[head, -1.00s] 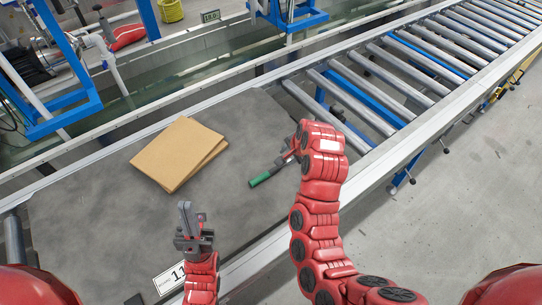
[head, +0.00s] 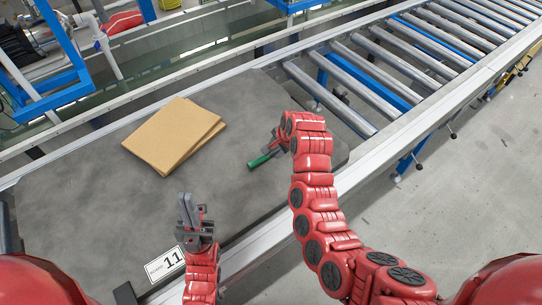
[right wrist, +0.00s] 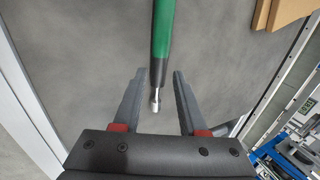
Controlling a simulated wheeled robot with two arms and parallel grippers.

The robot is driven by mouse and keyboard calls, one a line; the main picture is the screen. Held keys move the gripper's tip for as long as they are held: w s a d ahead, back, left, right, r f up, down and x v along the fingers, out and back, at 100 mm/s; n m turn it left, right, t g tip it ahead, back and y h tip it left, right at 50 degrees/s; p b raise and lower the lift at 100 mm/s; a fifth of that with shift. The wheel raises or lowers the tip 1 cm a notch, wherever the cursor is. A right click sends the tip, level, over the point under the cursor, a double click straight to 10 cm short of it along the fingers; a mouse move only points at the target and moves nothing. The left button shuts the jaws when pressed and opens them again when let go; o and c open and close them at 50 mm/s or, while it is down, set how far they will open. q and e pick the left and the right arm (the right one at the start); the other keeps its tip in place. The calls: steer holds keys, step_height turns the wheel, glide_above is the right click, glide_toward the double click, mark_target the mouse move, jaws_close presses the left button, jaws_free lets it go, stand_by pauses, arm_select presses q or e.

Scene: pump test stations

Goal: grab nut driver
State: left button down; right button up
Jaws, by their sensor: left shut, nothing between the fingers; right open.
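The nut driver lies on the grey mat; its green handle (head: 260,160) shows in the head view, just left of my right gripper (head: 279,140). In the right wrist view the nut driver (right wrist: 162,35) has a green handle, a dark collar and a short metal socket end. That metal end sits between the two open fingers of my right gripper (right wrist: 154,80), with gaps on both sides. The handle runs out beyond the fingertips. My left gripper (head: 188,212) is shut and empty, pointing up above the front edge of the mat.
Flat cardboard sheets (head: 174,136) lie on the mat (head: 90,190) left of the nut driver. A label marked 11 (head: 165,265) is at the front edge. A roller conveyor (head: 400,65) runs off to the upper right. A blue frame (head: 45,60) stands at the upper left.

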mark_target(272, 153)
steer(key=b+x, duration=0.2)
steer(key=x, duration=0.2)
steer(key=shift+s+f, duration=0.1)
steer(key=shift+s, duration=0.1)
steer(key=shift+c, duration=0.4)
steer(key=c, duration=0.5)
jaws_close()
